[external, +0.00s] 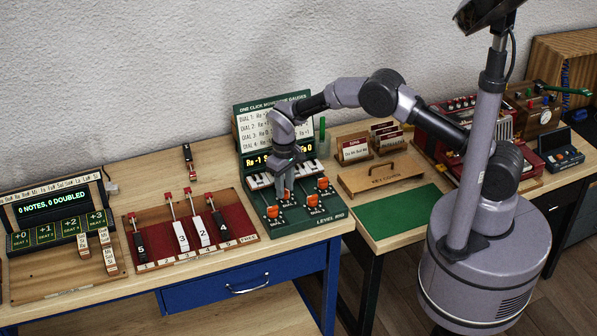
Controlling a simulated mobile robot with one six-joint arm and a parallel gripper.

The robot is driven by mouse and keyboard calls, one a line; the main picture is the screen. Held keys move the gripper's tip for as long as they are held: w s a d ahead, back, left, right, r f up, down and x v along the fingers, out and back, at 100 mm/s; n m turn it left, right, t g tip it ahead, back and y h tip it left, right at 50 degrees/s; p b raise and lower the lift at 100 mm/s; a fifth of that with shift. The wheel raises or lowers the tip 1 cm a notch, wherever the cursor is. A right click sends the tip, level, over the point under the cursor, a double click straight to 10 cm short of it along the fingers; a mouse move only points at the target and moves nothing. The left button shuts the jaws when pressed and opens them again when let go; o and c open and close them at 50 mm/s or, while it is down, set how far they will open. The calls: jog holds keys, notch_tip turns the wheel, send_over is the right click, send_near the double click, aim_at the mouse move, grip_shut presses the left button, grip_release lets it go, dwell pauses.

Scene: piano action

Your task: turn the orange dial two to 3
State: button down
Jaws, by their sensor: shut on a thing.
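The green dial panel (306,224) stands near the right end of the blue-drawer bench, with several orange dials on it. My gripper (284,193) points down over the panel and is shut on an orange dial at the back left, which the fingers mostly hide. Other orange dials show at the front left (273,212), front right (312,201) and back right (322,184). Which one is dial two, and their settings, are too small to read. Behind them, a white chart (250,131) lists dials, and a lit yellow display is partly hidden by my arm.
Small piano keys (258,181) lie behind the dials. Left of the panel is a red tray (236,229) with upright numbered pieces. Right are a wooden key cover (380,176) and a bare green mat (398,211). A lit notes display (50,212) stands far left.

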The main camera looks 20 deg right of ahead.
jog(key=shift+n+p, duration=0.3)
jog(key=shift+n, duration=1.2)
jog(key=c, duration=1.1)
grip_release()
notch_tip(320, 180, up, 18)
jog(key=p, duration=0.4)
jog(key=shift+f, duration=0.25)
